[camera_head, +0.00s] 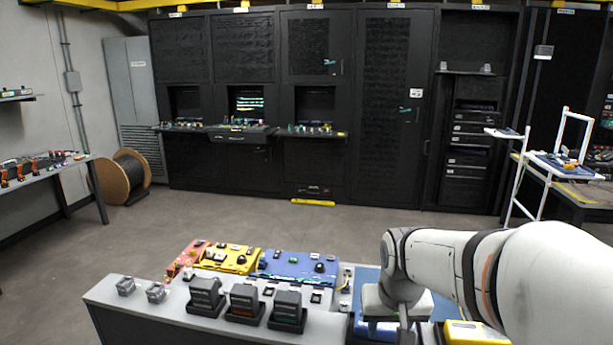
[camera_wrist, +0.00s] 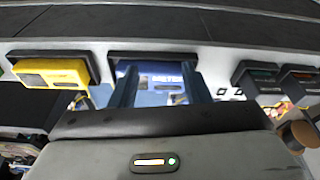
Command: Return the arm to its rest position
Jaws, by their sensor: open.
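My arm (camera_head: 445,262) reaches in from the right over the right part of the grey workbench (camera_head: 130,290). My gripper (camera_wrist: 161,82) is open, with its two dark blue-grey fingers apart in the wrist view. A blue device with white lettering (camera_wrist: 165,78) shows between the fingers, in front of a black holder (camera_wrist: 160,58). I cannot tell whether the fingers touch it. In the head view the device (camera_head: 375,328) is partly hidden behind my wrist, and the fingertips are hard to make out.
A yellow device (camera_wrist: 50,73) sits beside the blue one. Several dark holders (camera_head: 245,303) line the bench front. Red, yellow (camera_head: 230,258) and blue trays (camera_head: 298,265) lie behind them. A white cart (camera_head: 560,165) stands back right; the floor (camera_head: 300,220) between bench and cabinets is clear.

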